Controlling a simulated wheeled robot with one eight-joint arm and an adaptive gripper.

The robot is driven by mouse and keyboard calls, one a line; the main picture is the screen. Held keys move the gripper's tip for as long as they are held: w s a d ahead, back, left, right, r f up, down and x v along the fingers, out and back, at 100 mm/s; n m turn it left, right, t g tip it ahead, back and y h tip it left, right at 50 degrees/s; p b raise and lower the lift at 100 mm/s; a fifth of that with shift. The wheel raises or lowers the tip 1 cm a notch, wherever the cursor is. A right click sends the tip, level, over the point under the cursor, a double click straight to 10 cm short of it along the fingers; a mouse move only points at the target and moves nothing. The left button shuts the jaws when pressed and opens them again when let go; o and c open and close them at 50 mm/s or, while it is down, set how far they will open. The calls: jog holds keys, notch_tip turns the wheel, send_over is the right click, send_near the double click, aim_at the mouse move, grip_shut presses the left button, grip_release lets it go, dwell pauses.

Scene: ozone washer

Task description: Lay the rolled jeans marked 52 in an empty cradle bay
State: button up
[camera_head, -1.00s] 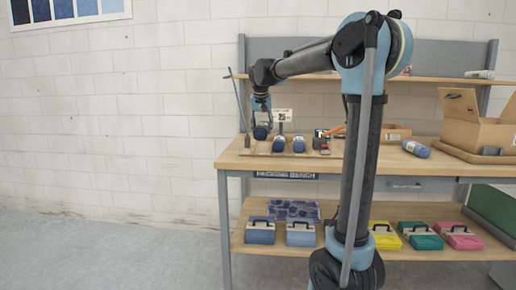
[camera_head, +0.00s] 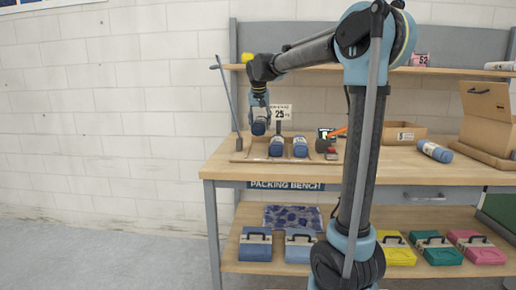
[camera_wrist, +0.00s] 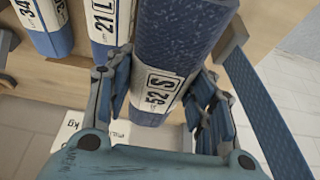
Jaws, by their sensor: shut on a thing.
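The rolled jeans marked 52 S (camera_wrist: 178,50) are a dark blue roll with a white label, between the fingers of my gripper (camera_wrist: 165,95) in the wrist view. My gripper is shut on them. In the head view my gripper (camera_head: 259,108) holds the roll (camera_head: 259,126) above the left part of the low wooden cradle (camera_head: 250,158). Two blue rolls (camera_head: 277,147) (camera_head: 300,147) lie in the cradle to its right. In the wrist view, neighbouring rolls show labels 21 L (camera_wrist: 108,22) and 34 (camera_wrist: 45,20). I cannot tell how far the held roll is above the bay.
A thin upright rod (camera_head: 229,95) stands left of the cradle. A sign with 25 (camera_head: 281,113) is behind it. Another blue roll (camera_head: 435,151) lies on the bench at right, near an open carton (camera_head: 487,115). A pink 52 card (camera_head: 420,60) is on the shelf.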

aim_at(258, 121)
jog(key=f, duration=0.4)
jog(key=shift+a+f, duration=0.3)
jog(key=shift+f, duration=0.1)
jog(key=shift+s+f, duration=0.1)
jog(key=shift+f, duration=1.85)
jog(key=o, duration=1.2)
jog(key=v, duration=1.2)
jog(key=shift+s, duration=0.15)
